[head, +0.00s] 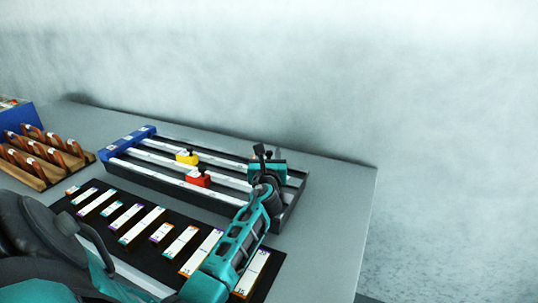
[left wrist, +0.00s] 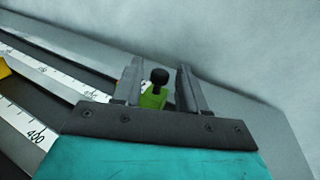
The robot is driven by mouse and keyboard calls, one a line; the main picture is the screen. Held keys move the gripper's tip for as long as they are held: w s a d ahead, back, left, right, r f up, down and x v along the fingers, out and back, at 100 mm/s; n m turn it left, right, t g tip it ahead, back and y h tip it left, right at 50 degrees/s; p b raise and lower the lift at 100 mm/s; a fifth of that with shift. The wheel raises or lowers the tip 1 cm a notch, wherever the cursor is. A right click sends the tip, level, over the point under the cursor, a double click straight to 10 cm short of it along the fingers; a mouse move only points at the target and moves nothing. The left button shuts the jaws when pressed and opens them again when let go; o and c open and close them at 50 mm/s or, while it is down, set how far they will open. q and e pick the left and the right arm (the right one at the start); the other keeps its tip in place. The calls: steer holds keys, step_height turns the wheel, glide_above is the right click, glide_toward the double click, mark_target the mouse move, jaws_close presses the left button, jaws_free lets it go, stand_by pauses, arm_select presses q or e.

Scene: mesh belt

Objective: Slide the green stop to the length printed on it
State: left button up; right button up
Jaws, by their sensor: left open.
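The green stop (left wrist: 152,98) with a black knob on top shows in the left wrist view, between the two fingers of my left gripper (left wrist: 158,78). The fingers stand apart, one on each side of it; whether either touches it I cannot tell. In the head view my left gripper (head: 262,154) is over the right end of the rail fixture and hides the green stop. The fixture's rails carry printed scales (left wrist: 35,133); a 400 mark is readable in the left wrist view. The length printed on the stop is not readable. My right gripper is not in view.
A yellow stop (head: 187,157) and a red stop (head: 198,178) sit on the other rails. A blue end block (head: 128,141) closes the fixture's left end. A black mat (head: 140,255) with several white strips lies in front. A wooden rack (head: 40,165) stands at the left.

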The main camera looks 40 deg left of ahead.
arm_select(q)
steer(key=shift+x, duration=1.05)
steer(key=shift+c, duration=0.4)
jaws_close()
